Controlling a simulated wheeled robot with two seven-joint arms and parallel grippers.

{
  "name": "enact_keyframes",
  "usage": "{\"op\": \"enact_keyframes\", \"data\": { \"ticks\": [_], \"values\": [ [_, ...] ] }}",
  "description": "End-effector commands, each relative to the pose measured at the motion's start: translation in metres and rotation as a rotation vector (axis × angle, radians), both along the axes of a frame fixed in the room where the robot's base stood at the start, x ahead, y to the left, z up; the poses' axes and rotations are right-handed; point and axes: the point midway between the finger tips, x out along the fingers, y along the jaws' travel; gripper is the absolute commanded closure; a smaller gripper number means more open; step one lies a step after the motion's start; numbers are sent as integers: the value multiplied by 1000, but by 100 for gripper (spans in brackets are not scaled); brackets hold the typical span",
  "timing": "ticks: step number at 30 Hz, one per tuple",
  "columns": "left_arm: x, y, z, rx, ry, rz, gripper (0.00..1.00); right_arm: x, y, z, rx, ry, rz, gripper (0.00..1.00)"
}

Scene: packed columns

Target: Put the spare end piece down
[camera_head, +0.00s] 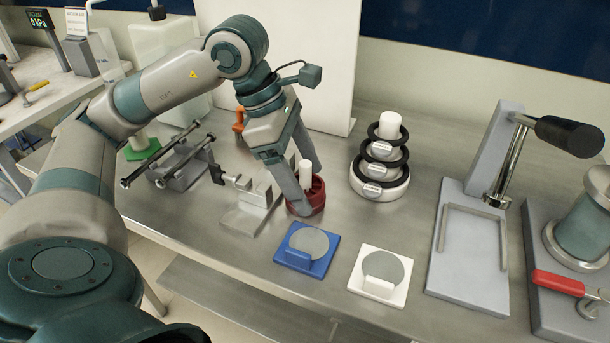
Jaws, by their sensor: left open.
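My left gripper (309,188) comes down from above at the middle of the bench. Its fingers are apart, either side of a short white cylinder (305,173) that stands upright at a round red holder (317,196). The near finger hides part of the red holder, and I cannot tell whether either finger touches the cylinder. No label shows which thing is the spare end piece. A blue square stand (323,262) and a white square stand (369,286) lie in front, each with a grey disc. My right gripper is not in view.
A stack of black and white rings (384,168) stands right of the gripper. A grey vise-like block (250,208) and a rail fixture (184,167) stand left. A lever press (470,245) and a red-handled clamp (557,282) stand right. The bench's front strip is mostly clear.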

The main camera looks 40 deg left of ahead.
Motion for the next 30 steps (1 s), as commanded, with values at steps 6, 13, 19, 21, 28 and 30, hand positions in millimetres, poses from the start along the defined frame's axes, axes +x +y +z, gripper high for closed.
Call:
{"op": "enact_keyframes", "data": {
  "ticks": [6,13,19,21,28,30],
  "values": [
    [0,0,2,0,0,0,25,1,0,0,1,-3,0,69],
    [-1,5,16,0,-3,1,25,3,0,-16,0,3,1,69],
    [-7,17,49,0,-4,2,25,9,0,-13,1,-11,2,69],
    [-10,22,62,-1,-5,2,25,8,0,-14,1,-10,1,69],
    [-16,35,97,-2,-3,2,25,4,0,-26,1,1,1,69],
    [-18,37,104,-1,-1,1,25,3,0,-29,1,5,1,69]
  ]
}}
